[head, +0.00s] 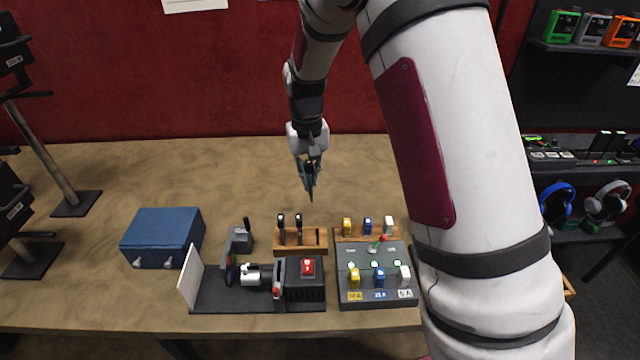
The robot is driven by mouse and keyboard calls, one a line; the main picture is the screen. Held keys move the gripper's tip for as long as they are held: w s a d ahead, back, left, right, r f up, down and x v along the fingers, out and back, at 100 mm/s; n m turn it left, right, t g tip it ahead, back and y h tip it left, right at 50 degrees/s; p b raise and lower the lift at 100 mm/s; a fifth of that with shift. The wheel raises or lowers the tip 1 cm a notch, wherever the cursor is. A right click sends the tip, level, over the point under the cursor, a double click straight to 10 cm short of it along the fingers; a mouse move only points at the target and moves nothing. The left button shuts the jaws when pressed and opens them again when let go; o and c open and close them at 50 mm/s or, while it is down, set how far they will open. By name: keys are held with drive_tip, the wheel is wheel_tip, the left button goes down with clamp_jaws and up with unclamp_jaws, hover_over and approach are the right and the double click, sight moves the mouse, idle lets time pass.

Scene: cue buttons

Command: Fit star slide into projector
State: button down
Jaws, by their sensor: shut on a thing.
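My gripper (310,178) hangs above the table behind the slide rack, pointing down. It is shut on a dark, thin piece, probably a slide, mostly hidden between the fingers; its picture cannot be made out. The wooden slide rack (314,239) holds two dark upright slides (282,226) on its left side, and its right part is empty. I cannot tell which slide bears a star. The projector (302,284) stands in front of the rack, with a red switch on top, a lens part at left and a white screen (190,278) at its left end.
A control box (345,295) with yellow, blue and white pieces and a red-knobbed lever stands to the right, a matching wooden rack behind it. A blue case (163,238) and a small grey device (240,241) stand left. The table's back area is clear.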

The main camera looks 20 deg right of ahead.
drive_tip(key=shift+w+r+n+p, duration=0.15)
drive_tip(key=shift+n+p, duration=0.15)
drive_tip(key=shift+p, duration=0.6)
drive_tip(key=p, duration=0.2)
drive_tip(key=m, duration=0.3)
hover_over(278, 264)
drive_tip(key=s, duration=0.2)
wheel_tip(278, 264, down, 4)
drive_tip(key=b, duration=0.2)
drive_tip(key=shift+s+a+f+b, duration=0.1)
drive_tip(key=shift+a+f+b, duration=0.05)
drive_tip(key=shift+f+b, duration=0.15)
drive_tip(key=shift+f+p, duration=0.4)
idle(1.2)
drive_tip(key=shift+f+b, duration=0.45)
drive_tip(key=shift+f, duration=1.5)
idle(1.1)
drive_tip(key=c, duration=1.6)
unclamp_jaws()
